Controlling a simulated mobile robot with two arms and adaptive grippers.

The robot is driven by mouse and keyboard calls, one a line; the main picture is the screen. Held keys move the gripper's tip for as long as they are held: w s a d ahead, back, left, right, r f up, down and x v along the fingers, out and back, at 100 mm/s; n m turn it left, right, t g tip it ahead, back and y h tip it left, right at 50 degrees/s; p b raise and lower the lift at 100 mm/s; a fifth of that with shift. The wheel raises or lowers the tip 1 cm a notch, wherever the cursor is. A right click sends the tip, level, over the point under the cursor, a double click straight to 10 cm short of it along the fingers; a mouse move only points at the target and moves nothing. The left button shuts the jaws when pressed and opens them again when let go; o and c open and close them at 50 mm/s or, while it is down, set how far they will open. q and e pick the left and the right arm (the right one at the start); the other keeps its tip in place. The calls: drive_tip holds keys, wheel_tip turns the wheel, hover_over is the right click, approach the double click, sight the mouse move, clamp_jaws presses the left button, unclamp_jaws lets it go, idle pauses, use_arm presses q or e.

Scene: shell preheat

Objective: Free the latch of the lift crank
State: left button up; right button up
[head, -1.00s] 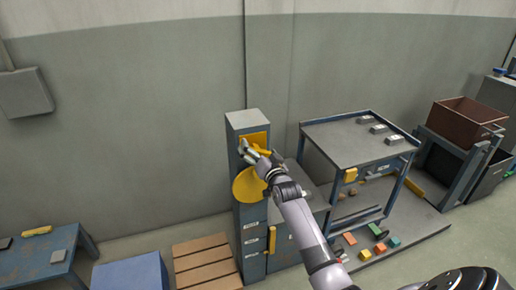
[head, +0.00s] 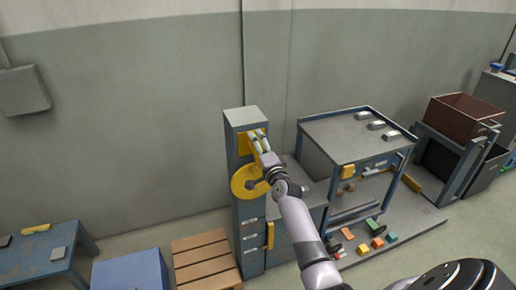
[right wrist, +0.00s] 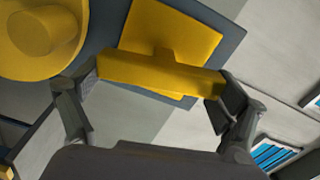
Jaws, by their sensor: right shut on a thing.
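A tall blue-grey post (head: 244,116) stands against the wall, with a yellow plate (head: 243,146) near its top and a large round yellow disc (head: 241,181) below it. In the right wrist view the yellow plate (right wrist: 185,28) carries a thick yellow latch bar (right wrist: 160,74) on a short stem. My right gripper (right wrist: 158,82) is shut on this bar, one finger at each end. In the head view my right gripper (head: 259,143) is at the plate and hides most of the bar. The disc's hub (right wrist: 42,25) shows at upper left in the wrist view. My left gripper is not in view.
A grey-topped workbench (head: 345,132) with several metal ingots stands right of the post. A brown bin (head: 465,118) is farther right. A wooden pallet (head: 205,258) lies at the post's left foot.

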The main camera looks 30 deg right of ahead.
drive_tip(key=shift+f+m, duration=0.15)
drive_tip(key=shift+m, duration=0.95)
drive_tip(key=o, duration=0.9)
drive_tip(key=v, duration=1.2)
drive_tip(key=shift+f, duration=0.15)
